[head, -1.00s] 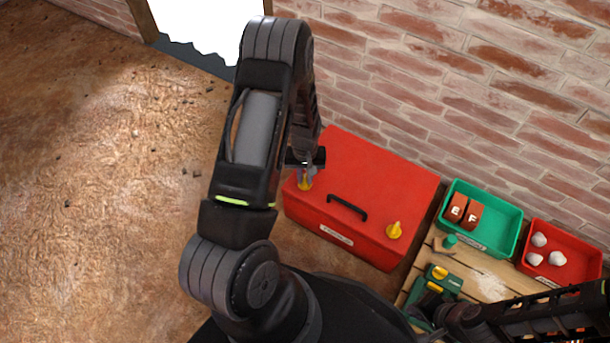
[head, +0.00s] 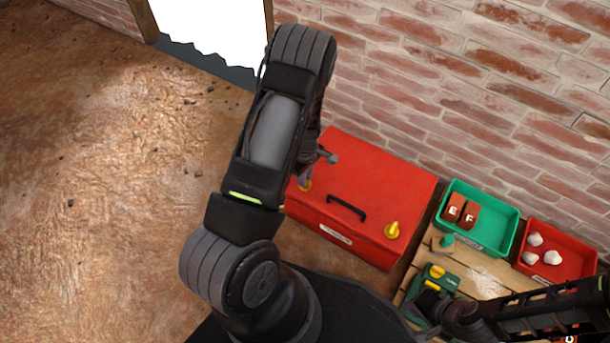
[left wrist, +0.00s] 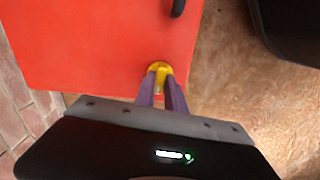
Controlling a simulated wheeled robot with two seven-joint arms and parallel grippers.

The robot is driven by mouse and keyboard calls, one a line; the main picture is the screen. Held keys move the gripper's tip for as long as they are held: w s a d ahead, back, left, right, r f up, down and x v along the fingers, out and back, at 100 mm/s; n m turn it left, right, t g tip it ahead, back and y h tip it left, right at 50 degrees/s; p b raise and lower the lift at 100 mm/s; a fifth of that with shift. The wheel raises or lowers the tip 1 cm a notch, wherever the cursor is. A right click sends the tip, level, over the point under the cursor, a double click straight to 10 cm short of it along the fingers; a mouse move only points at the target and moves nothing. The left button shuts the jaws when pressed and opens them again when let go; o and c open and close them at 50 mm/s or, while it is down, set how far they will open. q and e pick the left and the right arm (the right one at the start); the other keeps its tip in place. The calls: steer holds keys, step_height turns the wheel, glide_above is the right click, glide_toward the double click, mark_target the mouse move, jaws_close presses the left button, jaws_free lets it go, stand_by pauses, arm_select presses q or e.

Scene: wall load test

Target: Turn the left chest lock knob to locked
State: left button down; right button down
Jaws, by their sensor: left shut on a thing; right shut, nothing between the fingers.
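The red chest (head: 375,185) stands against the brick wall, with a black handle (head: 346,207) on it. The left lock knob (head: 305,186) is yellow and sits at the chest's left front. My left gripper (head: 303,178) is at this knob, partly hidden by my arm. In the left wrist view its two purple fingers (left wrist: 162,92) are shut on the yellow left knob (left wrist: 160,68). The right lock knob (head: 393,230) is also yellow and stands free at the chest's right front. My right gripper (head: 432,308) is low at the right, over the wooden table, and is shut and empty.
A green bin (head: 487,240) with brick-coloured blocks marked E and F and a red bin (head: 592,263) with several pale lumps stand right of the chest. A green and yellow tool (head: 436,280) lies on the wooden table (head: 487,272).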

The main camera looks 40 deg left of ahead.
arm_select(q)
steer(key=shift+n, duration=0.7)
steer(key=c, duration=1.4)
jaws_free()
step_height(320, 180, up, 8)
steer(key=p, duration=0.3)
steer(key=shift+f, duration=0.1)
